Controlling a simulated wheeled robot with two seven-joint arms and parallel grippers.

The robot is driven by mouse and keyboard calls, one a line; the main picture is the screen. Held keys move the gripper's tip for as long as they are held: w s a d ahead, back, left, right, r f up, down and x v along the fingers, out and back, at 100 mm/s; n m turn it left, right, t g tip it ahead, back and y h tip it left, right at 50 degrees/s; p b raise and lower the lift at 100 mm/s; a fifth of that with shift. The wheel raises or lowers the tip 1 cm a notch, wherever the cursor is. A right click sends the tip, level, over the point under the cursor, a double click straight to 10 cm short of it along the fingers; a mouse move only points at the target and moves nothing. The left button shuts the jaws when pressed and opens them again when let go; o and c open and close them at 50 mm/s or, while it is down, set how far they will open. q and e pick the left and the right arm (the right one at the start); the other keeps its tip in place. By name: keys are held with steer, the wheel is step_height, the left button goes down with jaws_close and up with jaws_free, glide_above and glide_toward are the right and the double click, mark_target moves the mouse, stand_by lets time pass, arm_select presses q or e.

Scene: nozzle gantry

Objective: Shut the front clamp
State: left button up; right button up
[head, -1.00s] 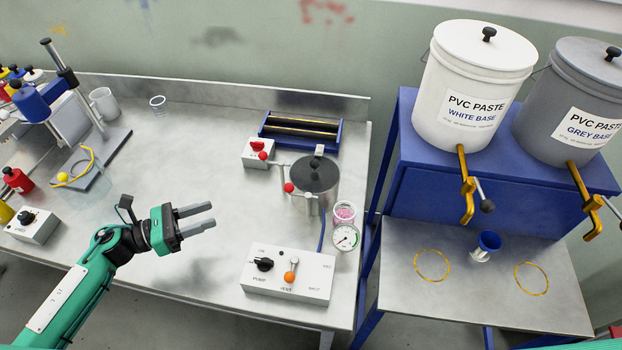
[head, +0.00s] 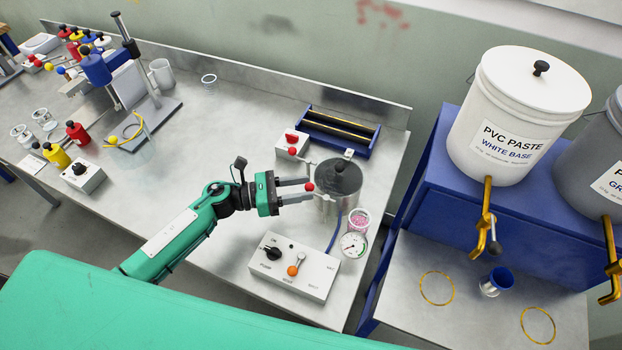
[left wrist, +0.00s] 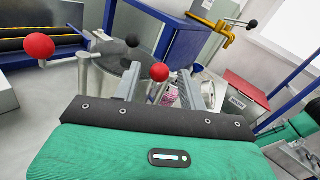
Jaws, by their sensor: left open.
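The grey metal pot (head: 334,204) with a dark lid (head: 340,178) stands near the right end of the bench. Two red ball knobs of its clamps stick out on its left side. The front clamp's red knob (head: 309,187) lies at the fingertips of my left gripper (head: 312,189). In the left wrist view this knob (left wrist: 159,72) shows between the two open fingers, with no grip visible. The other clamp's red knob (head: 292,151) is farther back, and shows at the left of the wrist view (left wrist: 38,45).
A control box (head: 294,267) with a black and an orange knob is in front of the pot. A round gauge (head: 353,245) and a pink-filled jar (head: 358,220) stand close at its right. A small red-switch box (head: 291,145) and a blue roller frame (head: 338,133) are behind.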

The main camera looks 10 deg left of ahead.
arm_select(q)
steer(key=shift+p+x, duration=0.3)
steer(key=shift+x, duration=0.7)
steer(key=shift+w+d, duration=0.15)
steer(key=shift+d, duration=0.2)
arm_select(e)
steer(key=shift+w+d+r, duration=0.1)
steer(key=shift+d+r, duration=0.5)
steer(key=shift+r, duration=0.05)
steer(key=shift+a, duration=0.1)
arm_select(q)
steer(key=shift+c, duration=0.4)
jaws_close()
arm_select(e)
steer(key=shift+a, duration=0.75)
